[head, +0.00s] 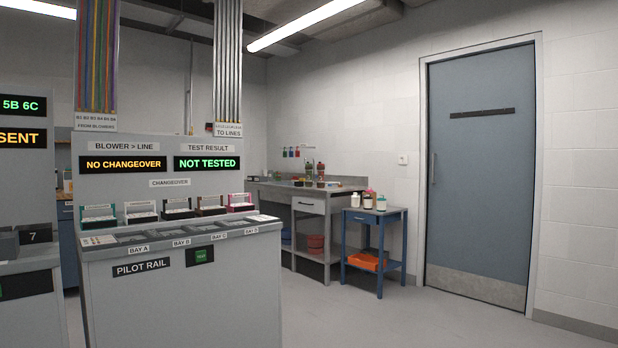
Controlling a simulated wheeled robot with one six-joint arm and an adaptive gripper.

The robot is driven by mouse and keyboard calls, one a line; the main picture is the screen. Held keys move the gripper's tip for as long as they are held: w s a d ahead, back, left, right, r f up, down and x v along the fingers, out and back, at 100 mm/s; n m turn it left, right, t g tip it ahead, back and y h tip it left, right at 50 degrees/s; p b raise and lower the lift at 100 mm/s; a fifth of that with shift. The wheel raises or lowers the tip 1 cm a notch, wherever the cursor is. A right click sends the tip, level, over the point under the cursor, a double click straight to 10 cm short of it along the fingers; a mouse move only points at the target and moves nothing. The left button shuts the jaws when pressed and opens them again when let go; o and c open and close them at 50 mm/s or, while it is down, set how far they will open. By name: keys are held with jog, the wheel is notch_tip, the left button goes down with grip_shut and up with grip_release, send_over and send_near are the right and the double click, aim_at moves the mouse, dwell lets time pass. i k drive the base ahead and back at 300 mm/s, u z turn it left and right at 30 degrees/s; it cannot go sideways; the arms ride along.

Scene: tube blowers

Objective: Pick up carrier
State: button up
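No part of my gripper shows in the head view. No label in view reads "carrier", so I cannot tell for sure which thing it is. A dark grey block marked 7 (35,238) sits on the grey cabinet (28,262) at the left edge. Another grey block (8,244) beside it is cut off by the frame. Several small dark holders with coloured backs, one teal (98,214) and one pink (240,202), stand in a row on the pilot rail console (180,252). Bays labelled A to D lie in front of them.
The console's displays read "NO CHANGEOVER" (123,163) and "NOT TESTED" (207,163). A grey workbench (310,204) and a blue cart (375,215) with bottles stand behind, right of the console. A closed blue door (478,180) is at right. The floor (420,320) in front is clear.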

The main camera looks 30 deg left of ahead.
aim_at(308, 167)
jog(key=u, duration=1.05)
jog(key=i, duration=1.85)
jog(key=z, duration=0.4)
jog(key=i, duration=2.2)
jog(key=u, duration=0.2)
jog(key=i, duration=2.3)
jog(key=u, duration=1)
jog(key=i, duration=1.9)
jog(key=u, duration=0.65)
